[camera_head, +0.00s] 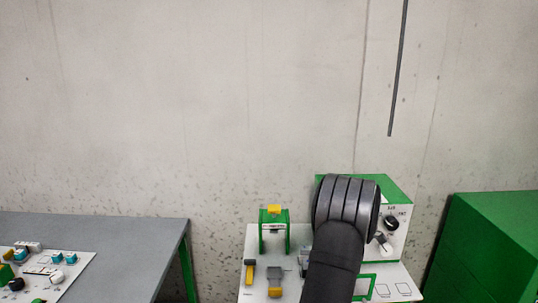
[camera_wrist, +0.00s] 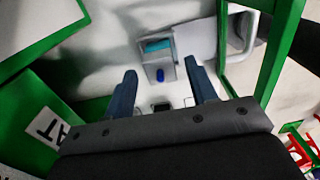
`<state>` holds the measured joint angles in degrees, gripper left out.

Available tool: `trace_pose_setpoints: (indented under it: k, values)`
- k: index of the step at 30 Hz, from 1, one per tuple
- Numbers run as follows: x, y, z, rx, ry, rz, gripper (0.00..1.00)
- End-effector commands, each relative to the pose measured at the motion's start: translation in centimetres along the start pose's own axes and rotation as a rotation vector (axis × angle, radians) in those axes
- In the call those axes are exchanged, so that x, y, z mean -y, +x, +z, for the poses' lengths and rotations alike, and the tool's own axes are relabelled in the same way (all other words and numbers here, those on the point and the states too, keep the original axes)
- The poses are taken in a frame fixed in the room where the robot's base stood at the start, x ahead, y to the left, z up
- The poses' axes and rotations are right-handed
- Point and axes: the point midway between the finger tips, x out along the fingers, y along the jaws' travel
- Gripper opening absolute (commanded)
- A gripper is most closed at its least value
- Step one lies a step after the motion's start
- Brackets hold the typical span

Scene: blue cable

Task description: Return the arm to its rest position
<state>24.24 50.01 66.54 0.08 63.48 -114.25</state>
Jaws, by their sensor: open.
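My arm (camera_head: 340,235) rises from the bottom of the head view in front of a white panel. My gripper is hidden in that view. In the wrist view my gripper (camera_wrist: 160,70) has its two dark blue fingers spread apart, with nothing held between them. Beyond the fingertips is a small grey block (camera_wrist: 151,67) with a teal top and a blue spot. I cannot tell how far it is from the fingers. No blue cable can be made out clearly.
A white panel (camera_head: 254,240) carries a green bracket (camera_head: 263,236), yellow-and-grey parts and a green-topped box with black knobs (camera_head: 391,222). A grey table (camera_head: 120,228) stands left, a green cabinet (camera_head: 490,245) right. Green frame bars (camera_wrist: 284,45) flank my gripper.

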Motion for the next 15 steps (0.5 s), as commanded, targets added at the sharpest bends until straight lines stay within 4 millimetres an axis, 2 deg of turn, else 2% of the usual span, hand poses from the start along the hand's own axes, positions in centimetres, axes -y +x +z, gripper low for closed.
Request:
trace_pose_setpoints:
  k: [4, 15]
  values:
    - [-0.01, -0.69, 0.00, 0.000, 0.000, 0.001, 0.52]
    - [0.01, -0.50, 0.00, 0.000, 0.000, 0.000, 0.52]
